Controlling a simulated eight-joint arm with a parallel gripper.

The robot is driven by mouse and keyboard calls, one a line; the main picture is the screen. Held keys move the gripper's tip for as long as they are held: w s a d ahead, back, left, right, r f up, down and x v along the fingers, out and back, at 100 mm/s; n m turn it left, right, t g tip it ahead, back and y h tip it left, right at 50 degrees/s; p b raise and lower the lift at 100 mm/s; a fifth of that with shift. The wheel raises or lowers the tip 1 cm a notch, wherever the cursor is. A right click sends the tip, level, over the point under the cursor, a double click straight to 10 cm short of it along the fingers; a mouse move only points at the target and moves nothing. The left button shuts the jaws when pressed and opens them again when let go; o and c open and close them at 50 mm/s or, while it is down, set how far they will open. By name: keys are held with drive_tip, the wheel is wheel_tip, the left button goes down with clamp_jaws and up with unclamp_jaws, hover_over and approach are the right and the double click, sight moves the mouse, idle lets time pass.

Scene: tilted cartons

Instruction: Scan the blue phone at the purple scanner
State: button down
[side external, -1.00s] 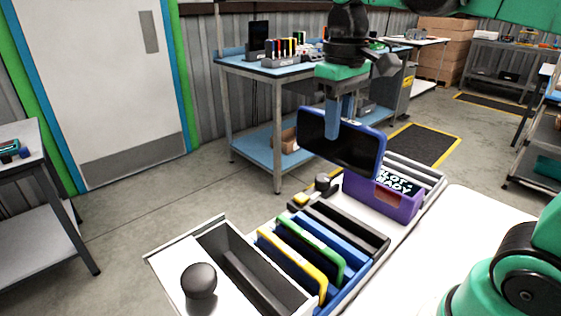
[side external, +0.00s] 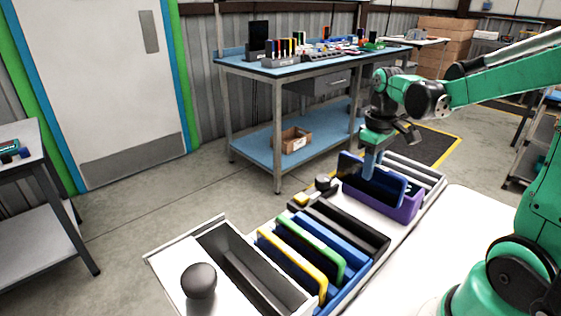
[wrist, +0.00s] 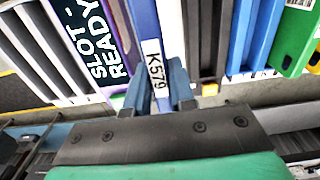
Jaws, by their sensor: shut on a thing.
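The blue phone (side external: 392,189) has a dark screen and is held upright and slightly tilted at the purple scanner (side external: 404,208). Its lower edge is hidden behind the scanner's front wall, so I cannot tell how deep it sits. My gripper (side external: 372,166) is shut on the phone's top edge from above. In the wrist view, the gripper fingers (wrist: 160,88) close around the phone's edge (wrist: 145,25), beside a white label reading K579. The scanner's display (wrist: 97,38) reads "SLOT-READY" just left of the phone.
A rack in front of the scanner holds a yellow-edged phone (side external: 290,262), a green-edged phone (side external: 313,246) and blue and black slots. A grey open bin (side external: 240,262) and a dark round knob (side external: 199,281) stand nearer. White table surface (side external: 460,225) is clear at right.

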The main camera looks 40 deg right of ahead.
sight(366, 193)
drive_tip(key=shift+f, duration=2.5)
drive_tip(key=shift+r, duration=3)
